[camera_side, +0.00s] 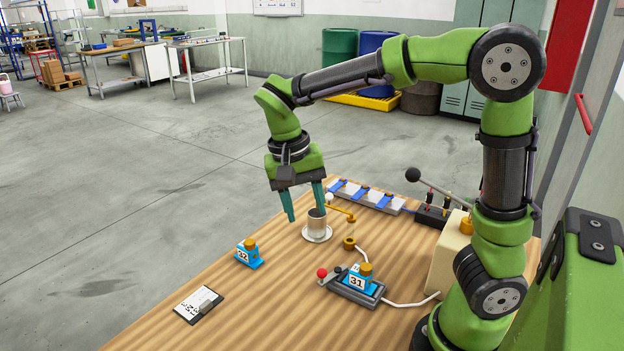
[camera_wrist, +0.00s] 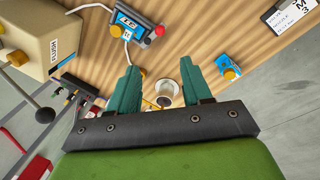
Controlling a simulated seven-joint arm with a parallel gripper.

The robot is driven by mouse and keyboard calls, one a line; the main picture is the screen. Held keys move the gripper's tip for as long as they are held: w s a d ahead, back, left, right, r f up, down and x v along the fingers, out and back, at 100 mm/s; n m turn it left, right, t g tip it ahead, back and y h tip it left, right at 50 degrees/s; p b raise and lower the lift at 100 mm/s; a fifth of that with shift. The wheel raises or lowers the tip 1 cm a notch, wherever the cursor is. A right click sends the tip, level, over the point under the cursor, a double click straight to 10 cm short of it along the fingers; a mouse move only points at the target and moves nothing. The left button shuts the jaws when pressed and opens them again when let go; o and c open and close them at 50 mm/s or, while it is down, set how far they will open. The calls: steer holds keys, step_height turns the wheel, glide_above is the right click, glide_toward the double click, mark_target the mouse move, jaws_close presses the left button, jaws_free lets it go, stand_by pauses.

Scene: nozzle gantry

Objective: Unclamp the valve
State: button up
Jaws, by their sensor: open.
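A blue valve marked 31 (camera_side: 358,280) with a brass cap sits in a grey clamp fixture (camera_side: 344,293) on the wooden table; it also shows at the top of the wrist view (camera_wrist: 124,22). A lever with a red knob (camera_side: 322,272) sticks out at the fixture's left; the red knob is also in the wrist view (camera_wrist: 160,30). A second blue valve, marked 32 (camera_side: 248,255), stands loose to the left; it shows in the wrist view (camera_wrist: 227,67). My gripper (camera_side: 305,215) is open and empty, fingers pointing down near a metal cup, apart from both valves.
Behind are a rack with blue bars (camera_side: 366,196) and a beige FLUSH box (camera_side: 448,250) with a black-knobbed lever. A clipboard (camera_side: 198,305) lies front left.

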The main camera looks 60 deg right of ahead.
mark_target(321, 270)
steer(key=f, duration=0.5)
steer(key=s+d+f, duration=0.1)
steer(key=f, duration=0.5)
steer(key=s+d+f, duration=0.1)
steer(key=f, duration=0.4)
steer(key=shift+s+f, duration=0.25)
